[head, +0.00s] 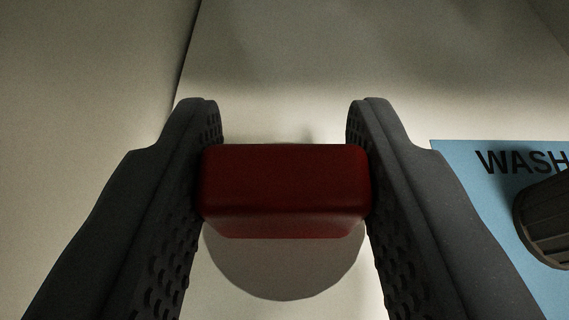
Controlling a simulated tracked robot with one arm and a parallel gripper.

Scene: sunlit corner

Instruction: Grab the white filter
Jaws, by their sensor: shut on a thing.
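My gripper (284,125) is in the middle of the head view, its two dark grey fingers closed on the sides of a red block (285,185). The block has rounded edges and spans the gap between the fingers. A pale grey-white round piece (284,265) shows just below the block in the picture, partly hidden by it. It may be the white filter. I cannot tell whether it is joined to the block or lies apart from it.
A blue sheet (455,155) with the black letters "WASH" lies at the right. A dark ribbed round object (548,222) is on it, cut off by the picture edge. Pale surfaces fill the left and the back, with a dark seam at the upper left.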

